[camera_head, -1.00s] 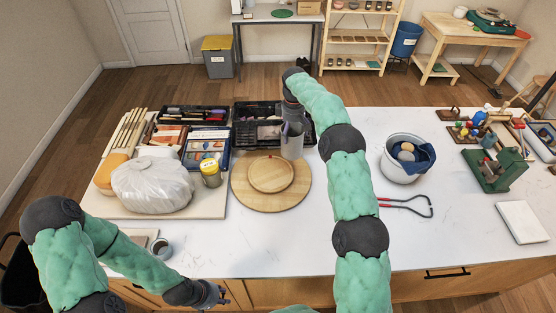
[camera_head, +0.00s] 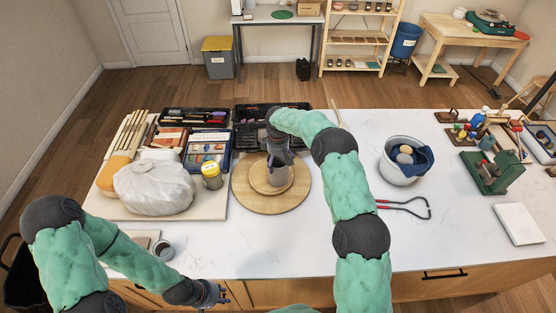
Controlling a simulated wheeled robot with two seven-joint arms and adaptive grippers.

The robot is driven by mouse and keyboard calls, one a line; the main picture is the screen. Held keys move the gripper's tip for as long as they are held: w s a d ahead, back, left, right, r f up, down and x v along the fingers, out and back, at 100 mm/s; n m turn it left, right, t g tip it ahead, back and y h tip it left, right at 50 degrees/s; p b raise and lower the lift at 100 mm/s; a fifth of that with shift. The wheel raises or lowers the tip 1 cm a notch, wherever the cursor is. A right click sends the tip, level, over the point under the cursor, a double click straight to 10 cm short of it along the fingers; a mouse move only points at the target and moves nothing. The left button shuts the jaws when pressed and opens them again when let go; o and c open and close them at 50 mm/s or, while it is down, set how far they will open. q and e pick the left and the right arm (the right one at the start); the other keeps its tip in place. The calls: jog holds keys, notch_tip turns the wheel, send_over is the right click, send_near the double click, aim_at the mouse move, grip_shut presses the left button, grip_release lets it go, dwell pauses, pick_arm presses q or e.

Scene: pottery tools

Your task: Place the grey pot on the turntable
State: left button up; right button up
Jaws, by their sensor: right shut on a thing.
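The grey pot (camera_head: 279,175) is at the right part of the small wooden disc of the turntable (camera_head: 250,201). My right gripper (camera_head: 278,158) is shut on the pot from above and hides part of it. I cannot tell whether the pot's base touches the disc or hangs just above it. My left gripper (camera_head: 214,295) is low at the table's front edge, far from the pot, and too small to tell if it is open.
A bagged clay lump (camera_head: 152,188) and a yellow-lidded jar (camera_head: 211,175) stand left of the turntable. Black tool trays (camera_head: 245,128) lie behind it. A white bowl (camera_head: 400,174) and red-handled tongs (camera_head: 405,206) are to the right. The front middle is clear.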

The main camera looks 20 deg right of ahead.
jog(key=shift+f, duration=0.1)
jog(key=o, duration=1.4)
jog(key=shift+f, duration=0.1)
notch_tip(320, 180, up, 12)
jog(key=shift+s+r+b, duration=0.1)
jog(key=shift+r+b, duration=0.05)
jog(key=shift+b, duration=0.8)
